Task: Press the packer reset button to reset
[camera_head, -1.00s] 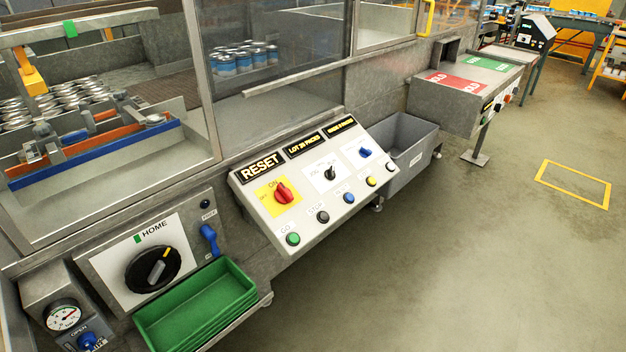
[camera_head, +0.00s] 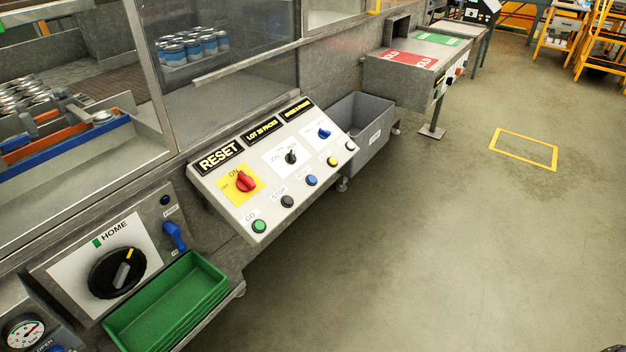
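The sloped control panel (camera_head: 272,205) stands left of centre, with a black RESET sign (camera_head: 219,156) at its upper left. Neither of my grippers is in view.
A HOME panel with a black dial (camera_head: 117,273) and a green tray (camera_head: 168,305) stand at lower left. A grey bin (camera_head: 366,137) is right of the panel. Glazed machine walls with cans (camera_head: 187,47) run behind. The floor (camera_head: 430,250) at right is clear.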

